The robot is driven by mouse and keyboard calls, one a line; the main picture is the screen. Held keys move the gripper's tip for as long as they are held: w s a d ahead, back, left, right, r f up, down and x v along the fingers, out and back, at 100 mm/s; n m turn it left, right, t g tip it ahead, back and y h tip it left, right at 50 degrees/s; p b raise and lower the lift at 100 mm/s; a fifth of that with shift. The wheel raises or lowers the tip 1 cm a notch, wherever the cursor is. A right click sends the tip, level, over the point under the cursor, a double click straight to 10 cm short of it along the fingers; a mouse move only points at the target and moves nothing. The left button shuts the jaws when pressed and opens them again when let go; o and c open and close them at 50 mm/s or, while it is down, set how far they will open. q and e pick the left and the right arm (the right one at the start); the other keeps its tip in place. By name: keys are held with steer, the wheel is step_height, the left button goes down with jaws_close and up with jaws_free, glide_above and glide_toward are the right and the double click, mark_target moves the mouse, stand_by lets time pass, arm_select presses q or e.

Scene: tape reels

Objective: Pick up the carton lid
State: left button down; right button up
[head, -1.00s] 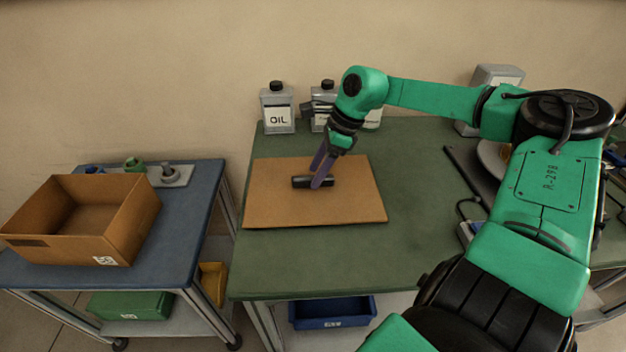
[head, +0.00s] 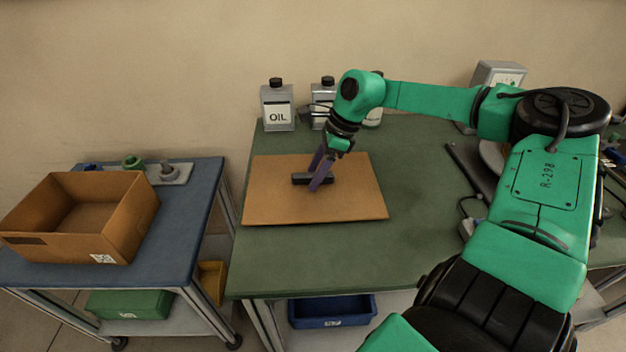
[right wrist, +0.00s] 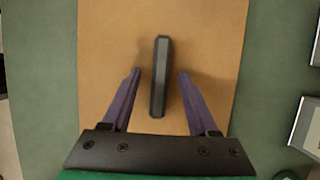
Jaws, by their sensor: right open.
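The carton lid (head: 345,205) is a flat brown board lying on the green table, with a dark bar-shaped handle (head: 300,178) standing up at its middle. In the right wrist view the lid (right wrist: 205,40) fills the middle and the handle (right wrist: 160,78) runs lengthwise between my fingers. My right gripper (head: 319,181) is over the handle in the head view. Its purple fingers (right wrist: 155,82) are open, one on each side of the handle, with a gap on both sides. My left gripper is not in view.
An open brown carton (head: 128,215) stands on a blue cart (head: 190,240) at the left. Oil cans (head: 277,108) stand behind the lid at the table's back edge. A blue bin (head: 332,311) is under the green table (head: 400,250). The table's front is clear.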

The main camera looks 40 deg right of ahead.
jaws_close()
